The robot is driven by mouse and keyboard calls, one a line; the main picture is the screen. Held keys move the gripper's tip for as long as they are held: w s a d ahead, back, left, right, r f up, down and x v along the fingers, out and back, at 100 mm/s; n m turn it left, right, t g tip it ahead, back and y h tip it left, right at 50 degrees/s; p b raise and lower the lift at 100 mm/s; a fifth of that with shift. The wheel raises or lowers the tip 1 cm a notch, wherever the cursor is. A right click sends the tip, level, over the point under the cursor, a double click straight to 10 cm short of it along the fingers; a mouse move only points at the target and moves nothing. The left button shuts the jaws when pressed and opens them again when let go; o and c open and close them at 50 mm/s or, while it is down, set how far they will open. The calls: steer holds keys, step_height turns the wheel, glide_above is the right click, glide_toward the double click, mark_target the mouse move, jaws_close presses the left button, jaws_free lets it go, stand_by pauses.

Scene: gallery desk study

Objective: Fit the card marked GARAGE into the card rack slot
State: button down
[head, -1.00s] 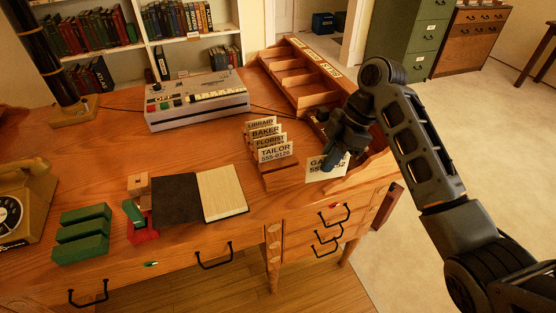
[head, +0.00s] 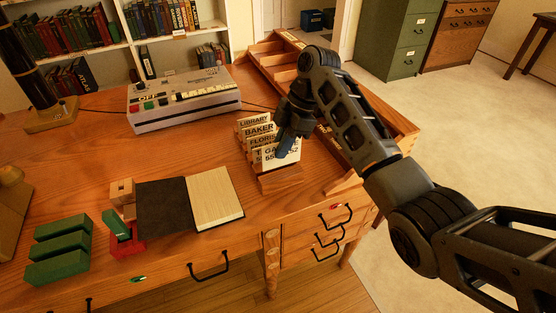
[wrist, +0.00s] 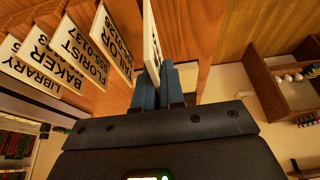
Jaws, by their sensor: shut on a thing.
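The white card marked GARAGE (head: 285,153) is held upright in my gripper (head: 286,143), with part of its text hidden by the fingers. In the wrist view it shows nearly edge-on (wrist: 151,38) between the blue fingertips (wrist: 166,86). The wooden card rack (head: 281,185) stands on the desk and holds cards marked LIBRARY (head: 254,119), BAKER (head: 258,130), FLORIST (head: 261,141) and TAILOR (wrist: 112,42). In the head view, the GARAGE card overlaps the TAILOR card in front. In the wrist view a gap separates them. The slot under the held card is hidden.
A wooden tray with compartments (head: 262,49) lies behind and right of the rack. A grey machine (head: 184,101) stands behind left, an open book (head: 215,197) lies left. Bare desk lies between book and rack.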

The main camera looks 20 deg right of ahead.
steer(key=shift+w+a+f+p, duration=0.1)
steer(key=shift+a+f, duration=0.05)
steer(key=shift+f, duration=0.65)
steer(key=shift+w+a+f+p, duration=0.1)
steer(key=shift+w+f, duration=0.05)
steer(key=shift+f, duration=0.6)
steer(key=shift+w+a+f+p, duration=0.1)
steer(key=shift+a+f, duration=0.05)
steer(key=shift+f, duration=0.65)
steer(key=shift+f, duration=0.1)
steer(key=c, duration=1.2)
jaws_free()
steer(key=shift+c, duration=0.2)
steer(key=b+v, duration=0.1)
steer(key=v, duration=1.1)
